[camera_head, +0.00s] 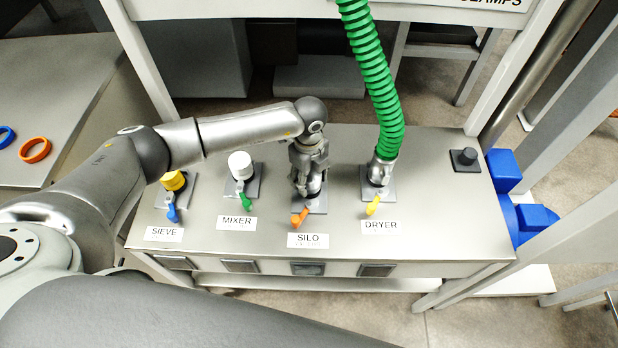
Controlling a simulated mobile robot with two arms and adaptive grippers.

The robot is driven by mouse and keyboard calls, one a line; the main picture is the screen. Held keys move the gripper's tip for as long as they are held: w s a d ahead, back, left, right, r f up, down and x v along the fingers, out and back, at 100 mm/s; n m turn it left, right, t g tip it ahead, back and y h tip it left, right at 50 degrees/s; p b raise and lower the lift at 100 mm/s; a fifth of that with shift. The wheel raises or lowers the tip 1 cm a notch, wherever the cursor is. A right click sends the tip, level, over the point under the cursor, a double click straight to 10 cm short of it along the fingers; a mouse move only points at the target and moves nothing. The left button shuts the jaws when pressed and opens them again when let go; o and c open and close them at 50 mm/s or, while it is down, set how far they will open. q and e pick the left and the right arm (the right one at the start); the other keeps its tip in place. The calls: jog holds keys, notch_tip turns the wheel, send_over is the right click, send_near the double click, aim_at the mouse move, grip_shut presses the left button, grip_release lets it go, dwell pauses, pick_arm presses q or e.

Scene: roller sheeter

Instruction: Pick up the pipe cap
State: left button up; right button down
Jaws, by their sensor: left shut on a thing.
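My left gripper (309,182) points down over the SILO port and is shut around the pipe cap there. The fingers hide almost all of that cap, so its colour and whether it is still seated on the pipe cannot be told. An orange valve handle (299,218) shows just in front of the port. A yellow cap (173,181) sits on the SIEVE port and a white cap (240,165) on the MIXER port. My right gripper is not in view.
A green hose (375,85) rises from the DRYER port, close to the right of my gripper. A dark knob (465,157) stands at the right end of the metal bench (435,220). Blue and orange rings (35,150) lie on the left table.

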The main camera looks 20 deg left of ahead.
pick_arm(q)
jog(key=shift+r, duration=0.4)
jog(key=shift+w+r+b, duration=0.1)
jog(key=shift+r+b, duration=0.55)
jog(key=shift+b, duration=0.1)
jog(key=s+a+r+b, duration=0.2)
jog(key=s+r, duration=0.3)
jog(key=s, duration=0.1)
jog(key=s+a+r+b, duration=0.1)
jog(key=s+a+r, duration=0.2)
jog(key=s+r, duration=0.2)
jog(key=shift+s+a+b, duration=0.35)
jog(key=shift+s, duration=0.65)
jog(key=shift+r, duration=0.1)
